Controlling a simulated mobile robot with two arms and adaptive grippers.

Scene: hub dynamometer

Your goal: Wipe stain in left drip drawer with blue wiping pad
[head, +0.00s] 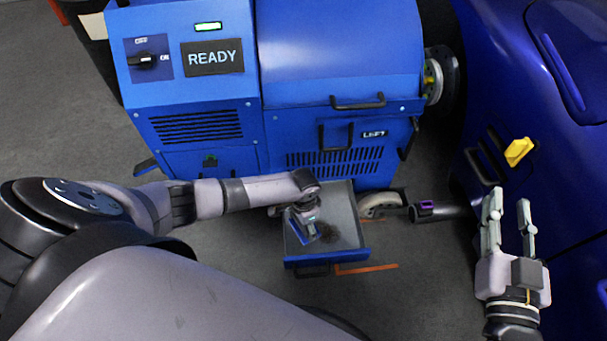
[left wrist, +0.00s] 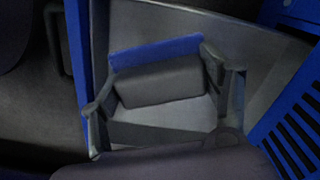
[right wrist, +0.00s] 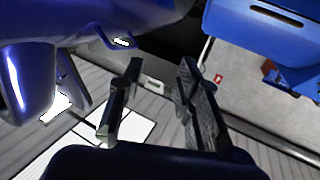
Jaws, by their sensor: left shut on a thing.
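The left drip drawer (head: 348,205) is pulled out below the blue machine's panel marked LEFT. A dark brown stain (head: 332,240) shows on its grey floor. My left gripper (head: 304,222) reaches down into the drawer, shut on the blue wiping pad (head: 303,236), just left of the stain. The pad's blue edge (left wrist: 155,51) also shows between the fingers in the left wrist view. I cannot tell whether the pad touches the drawer floor; the gripper may hide part of the stain. My right gripper (head: 508,208) is open and empty, beside the blue car.
The blue machine (head: 340,60) stands behind the drawer, with a READY display (head: 213,57). A roller and dark tube with a purple band (head: 425,208) lie right of the drawer. The blue car (head: 560,110) with a yellow part (head: 518,151) bounds the right side.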

